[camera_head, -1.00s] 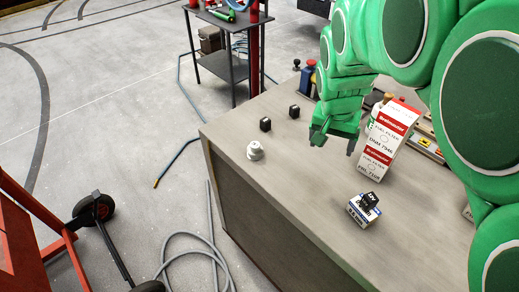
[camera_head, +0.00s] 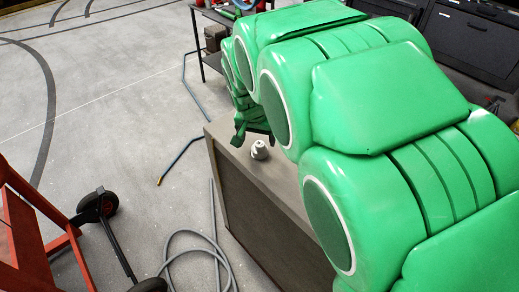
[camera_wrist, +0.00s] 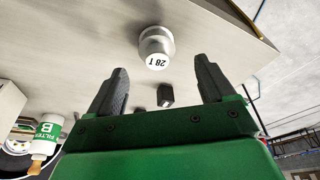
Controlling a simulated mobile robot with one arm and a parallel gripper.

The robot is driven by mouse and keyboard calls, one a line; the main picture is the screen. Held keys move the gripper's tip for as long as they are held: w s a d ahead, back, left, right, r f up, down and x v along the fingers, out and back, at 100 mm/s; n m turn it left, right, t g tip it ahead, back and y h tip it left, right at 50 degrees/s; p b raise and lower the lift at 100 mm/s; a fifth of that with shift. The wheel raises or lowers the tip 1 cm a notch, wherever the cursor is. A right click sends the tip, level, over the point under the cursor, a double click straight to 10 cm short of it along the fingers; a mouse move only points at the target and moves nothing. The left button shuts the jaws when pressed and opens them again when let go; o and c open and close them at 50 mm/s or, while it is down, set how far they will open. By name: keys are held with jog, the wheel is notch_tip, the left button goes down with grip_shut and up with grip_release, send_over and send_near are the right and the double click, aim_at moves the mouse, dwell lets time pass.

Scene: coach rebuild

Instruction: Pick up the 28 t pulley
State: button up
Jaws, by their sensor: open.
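The 28 t pulley (camera_wrist: 156,47) is a pale grey stepped piece with a white top face marked "28 T". It stands on the bench top (camera_wrist: 90,30). In the head view the pulley (camera_head: 259,150) is near the bench's left edge, in front of my arm. My gripper (camera_wrist: 160,85) is open and empty in the wrist view, its two dark fingers apart, with the pulley beyond the fingertips and between their lines. In the head view my gripper (camera_head: 248,130) is partly hidden by my arm, just behind the pulley.
A small black block (camera_wrist: 165,95) lies between the fingers in the wrist view. A white bottle with a green label (camera_wrist: 48,130) and a pale box (camera_wrist: 10,100) stand at the left. My arm hides most of the bench in the head view. A hose (camera_head: 200,240) lies on the floor.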

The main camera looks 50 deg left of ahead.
aim_at(260, 143)
jog(key=x, duration=0.4)
jog(key=shift+d+f, duration=0.1)
jog(key=shift+d, duration=0.15)
jog(key=shift+w+a+f, duration=0.1)
jog(key=shift+a+f, duration=0.05)
jog(key=shift+f, duration=0.3)
jog(key=c, duration=1.2)
jog(key=shift+r, duration=0.5)
notch_tip(260, 143, up, 2)
jog(key=shift+r, duration=0.1)
jog(key=s+d+r, duration=0.7)
jog(key=d+r, duration=0.3)
jog(key=d, duration=0.2)
